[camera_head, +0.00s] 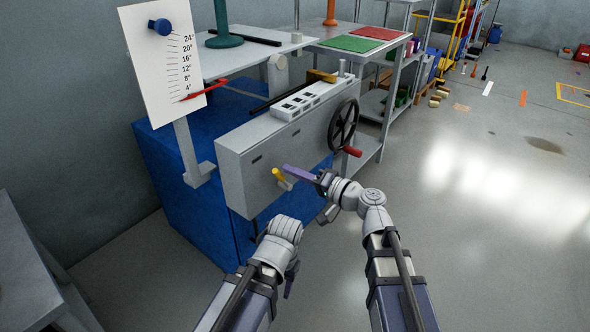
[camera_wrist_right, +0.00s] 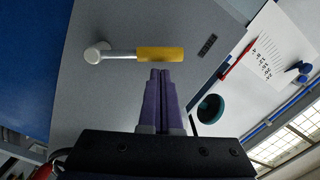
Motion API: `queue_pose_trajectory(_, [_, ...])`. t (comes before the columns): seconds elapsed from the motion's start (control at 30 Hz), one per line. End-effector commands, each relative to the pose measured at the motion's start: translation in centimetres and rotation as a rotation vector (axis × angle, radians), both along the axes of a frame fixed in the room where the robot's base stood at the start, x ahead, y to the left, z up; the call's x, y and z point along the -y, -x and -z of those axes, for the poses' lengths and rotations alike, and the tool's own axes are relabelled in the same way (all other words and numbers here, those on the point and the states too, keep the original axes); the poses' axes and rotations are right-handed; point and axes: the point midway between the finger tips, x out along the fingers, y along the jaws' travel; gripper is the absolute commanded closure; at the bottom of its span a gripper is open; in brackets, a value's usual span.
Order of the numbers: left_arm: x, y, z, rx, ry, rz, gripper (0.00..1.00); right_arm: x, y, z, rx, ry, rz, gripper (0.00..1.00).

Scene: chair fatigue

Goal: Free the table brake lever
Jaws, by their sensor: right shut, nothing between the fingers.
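The brake lever (camera_head: 279,175) has a yellow grip and a pale arm, on the front of a grey housing (camera_head: 240,165). In the right wrist view the yellow grip (camera_wrist_right: 160,54) lies across the picture, its round pale pivot (camera_wrist_right: 97,52) at the left. My right gripper (camera_head: 286,169) is shut and empty beside the grip. Its purple fingertips (camera_wrist_right: 160,72) point at the grip's middle; whether they touch is unclear. My left gripper (camera_head: 291,277) hangs low in front of the housing, mostly hidden by its own wrist.
A black handwheel (camera_head: 343,125) with a red knob (camera_head: 352,151) sticks out right of the lever. A white angle scale (camera_head: 163,60) with a red pointer (camera_head: 205,89) stands at the left, the pointer near its low end. A blue base (camera_head: 175,175) carries the housing.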

Motion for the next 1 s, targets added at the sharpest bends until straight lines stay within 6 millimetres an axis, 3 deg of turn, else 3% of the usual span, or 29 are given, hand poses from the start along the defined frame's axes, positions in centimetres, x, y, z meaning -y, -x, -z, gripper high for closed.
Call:
queue_pose_trajectory(0.77, [0.0, 0.0, 0.0, 0.0, 0.0, 0.0, 0.5, -0.1, 0.1, 0.0, -0.003, -0.001, 0.0, 1.0])
queue_pose_trajectory(1.0, [0.0, 0.0, -1.7, 0.0, 0.0, 0.003, 0.5, 0.3, -1.5, -1.7, -0.003, -0.001, 0.001, 1.0])
